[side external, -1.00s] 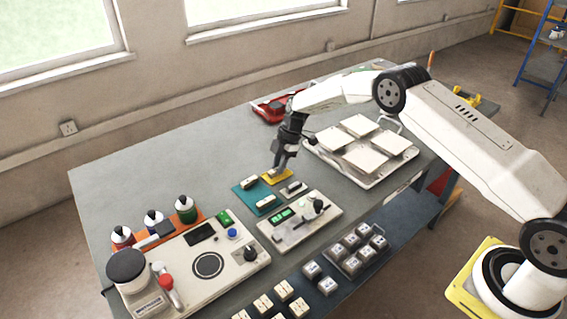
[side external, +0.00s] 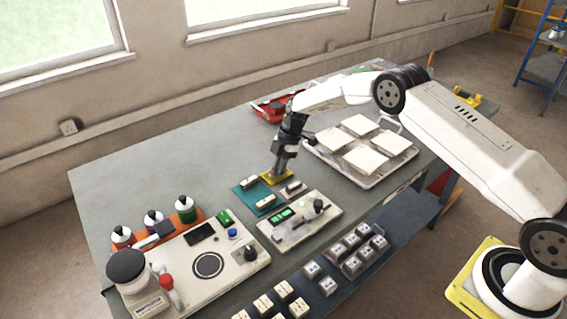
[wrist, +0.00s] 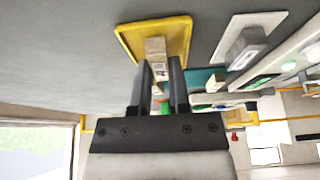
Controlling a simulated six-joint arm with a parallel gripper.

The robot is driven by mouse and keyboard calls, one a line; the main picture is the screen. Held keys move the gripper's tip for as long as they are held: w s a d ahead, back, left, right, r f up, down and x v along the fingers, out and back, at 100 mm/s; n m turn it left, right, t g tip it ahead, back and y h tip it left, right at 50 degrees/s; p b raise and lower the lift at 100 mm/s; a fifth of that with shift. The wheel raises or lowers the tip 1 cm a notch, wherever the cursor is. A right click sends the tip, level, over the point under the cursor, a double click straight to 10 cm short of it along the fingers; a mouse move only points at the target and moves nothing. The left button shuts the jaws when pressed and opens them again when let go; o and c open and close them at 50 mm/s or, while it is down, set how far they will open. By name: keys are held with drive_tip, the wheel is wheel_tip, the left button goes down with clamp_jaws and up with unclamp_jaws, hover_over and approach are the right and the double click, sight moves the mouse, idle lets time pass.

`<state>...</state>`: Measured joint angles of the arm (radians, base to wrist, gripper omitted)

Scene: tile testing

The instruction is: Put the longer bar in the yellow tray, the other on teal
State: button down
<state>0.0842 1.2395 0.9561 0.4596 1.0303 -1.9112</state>
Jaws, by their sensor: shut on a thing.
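The yellow tray (side external: 290,175) lies on the bench and also shows in the wrist view (wrist: 182,30). My gripper (side external: 277,174) is down at this tray, with its two dark fingers (wrist: 162,62) shut on a pale bar (wrist: 156,47). The fingers hide part of that bar; whether it touches the tray floor I cannot tell. The teal tray (side external: 240,190) lies just in front and left, with pale bars (side external: 249,182) and (side external: 266,201) on it. A grey-white pad (wrist: 232,28) beside the yellow tray bears another pale bar (side external: 293,188).
A white tray (side external: 312,147) with several square tiles stands right of my gripper. A tester box (side external: 285,236) sits in front of the small trays. A larger instrument (side external: 180,285) and several bottles (side external: 185,208) stand at left. The bench behind the teal tray is clear.

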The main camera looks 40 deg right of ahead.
drive_tip(key=shift+f, duration=0.1)
drive_tip(key=shift+c, duration=0.5)
unclamp_jaws()
drive_tip(key=shift+r, duration=3)
drive_tip(key=shift+s, duration=0.1)
